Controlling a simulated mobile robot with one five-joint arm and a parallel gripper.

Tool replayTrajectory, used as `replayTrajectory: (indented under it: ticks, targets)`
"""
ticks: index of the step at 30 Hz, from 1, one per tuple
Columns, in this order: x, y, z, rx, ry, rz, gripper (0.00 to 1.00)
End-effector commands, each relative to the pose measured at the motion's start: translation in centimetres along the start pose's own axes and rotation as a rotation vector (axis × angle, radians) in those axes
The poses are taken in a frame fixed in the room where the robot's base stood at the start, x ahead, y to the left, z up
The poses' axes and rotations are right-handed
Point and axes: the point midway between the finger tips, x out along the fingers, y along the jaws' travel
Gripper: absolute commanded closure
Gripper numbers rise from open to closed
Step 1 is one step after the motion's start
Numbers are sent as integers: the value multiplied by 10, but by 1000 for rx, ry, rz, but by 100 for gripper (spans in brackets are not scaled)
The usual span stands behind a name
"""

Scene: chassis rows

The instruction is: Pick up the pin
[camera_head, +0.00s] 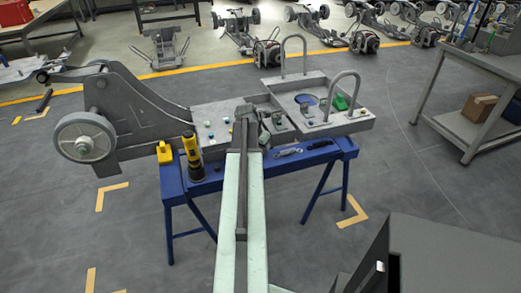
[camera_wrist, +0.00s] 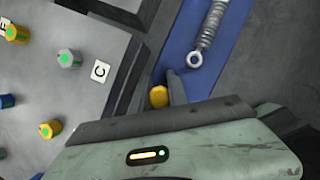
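Several short pins with coloured heads stand on the grey chassis plate in the wrist view: a yellow one (camera_wrist: 16,34), a silver one (camera_wrist: 69,59), another yellow one (camera_wrist: 49,129) and a blue one (camera_wrist: 6,101). Most have a green top. A plain round yellow-gold head (camera_wrist: 158,96) shows beside a dark finger of my gripper (camera_wrist: 160,88), over the blue bench. I cannot tell whether the fingers press on it, and its lower part is hidden. In the head view my gripper (camera_head: 258,124) is at the front edge of the chassis.
The chassis (camera_head: 222,112) lies on a blue bench (camera_head: 345,150). A yellow-black tool (camera_head: 192,158), a yellow block (camera_head: 164,152) and wrenches (camera_head: 287,152) are near its front edge. A spring-like part (camera_wrist: 211,25) lies on the bench. Two upright hoops (camera_head: 341,88) rise at right.

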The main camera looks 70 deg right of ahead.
Motion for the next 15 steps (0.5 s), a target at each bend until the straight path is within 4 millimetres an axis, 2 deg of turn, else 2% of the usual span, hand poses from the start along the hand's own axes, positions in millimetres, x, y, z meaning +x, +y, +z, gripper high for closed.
replayTrajectory:
  ticks: [10, 15]
  targets:
    - [-1, -1, 1, 1, 0, -1, 100]
    - [-13, -1, 6, 1, 0, -1, 100]
